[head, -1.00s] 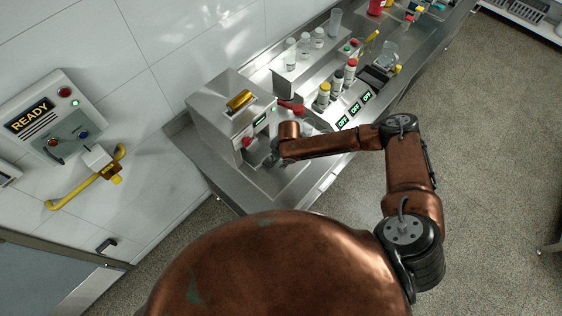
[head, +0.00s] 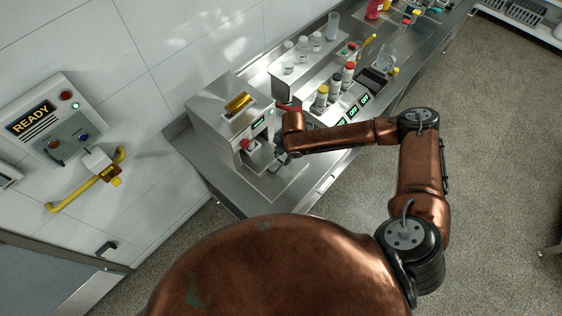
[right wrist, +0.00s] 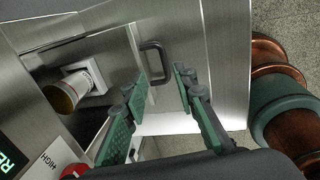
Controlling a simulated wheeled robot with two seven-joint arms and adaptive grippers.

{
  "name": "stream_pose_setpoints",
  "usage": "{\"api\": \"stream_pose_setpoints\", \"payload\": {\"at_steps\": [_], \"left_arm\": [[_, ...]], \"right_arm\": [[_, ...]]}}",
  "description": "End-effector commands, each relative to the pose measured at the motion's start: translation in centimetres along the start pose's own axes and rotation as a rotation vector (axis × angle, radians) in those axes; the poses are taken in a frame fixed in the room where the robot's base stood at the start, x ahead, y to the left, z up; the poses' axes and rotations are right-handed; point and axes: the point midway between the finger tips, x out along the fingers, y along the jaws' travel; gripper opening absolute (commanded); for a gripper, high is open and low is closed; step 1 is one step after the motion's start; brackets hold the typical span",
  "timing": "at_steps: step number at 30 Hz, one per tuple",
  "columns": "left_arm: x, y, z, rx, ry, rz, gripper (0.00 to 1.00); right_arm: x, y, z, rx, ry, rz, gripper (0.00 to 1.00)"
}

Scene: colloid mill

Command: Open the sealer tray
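The sealer (head: 215,125) is a steel box with a gold cylinder on top, at the left end of the bench. Its front has a small green display and a red button (head: 246,144). In the right wrist view a dark bracket handle (right wrist: 157,62) stands on a steel panel. My right gripper (right wrist: 162,80) is open, its green-padded fingers pointing at the handle, which shows just beyond the gap between the tips. In the head view the right gripper (head: 279,151) is at the sealer's front, partly hidden by its wrist. My left gripper is not in view.
A steel rack with several capped bottles (head: 321,97) stands beyond my right arm. A wall panel (head: 50,125) reading READY hangs at the left above a yellow bar. The bench front edge runs below the sealer; the floor at the right is clear.

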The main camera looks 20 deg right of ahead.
Motion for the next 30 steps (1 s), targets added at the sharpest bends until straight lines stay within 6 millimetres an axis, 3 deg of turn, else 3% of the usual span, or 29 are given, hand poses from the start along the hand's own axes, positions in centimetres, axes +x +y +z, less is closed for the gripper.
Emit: {"api": "stream_pose_setpoints", "payload": {"at_steps": [3,9,18,22,26,30], "left_arm": [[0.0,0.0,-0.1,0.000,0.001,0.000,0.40],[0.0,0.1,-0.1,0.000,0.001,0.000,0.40],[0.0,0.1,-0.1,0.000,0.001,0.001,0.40],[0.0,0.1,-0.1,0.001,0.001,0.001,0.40],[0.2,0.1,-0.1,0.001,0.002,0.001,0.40],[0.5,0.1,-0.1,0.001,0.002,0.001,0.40]], "right_arm": [[-2.1,-0.1,0.1,-0.001,-0.002,0.002,0.26],[-3.9,-0.1,0.0,-0.001,-0.001,0.000,0.26],[-4.2,-0.1,0.0,0.000,-0.001,-0.001,0.26],[-3.9,-0.1,-0.6,0.003,0.007,0.003,0.18],[-2.3,-0.1,-3.7,0.034,0.052,0.026,0.09],[-0.2,0.1,-9.4,0.144,0.145,0.089,0.00]]}}
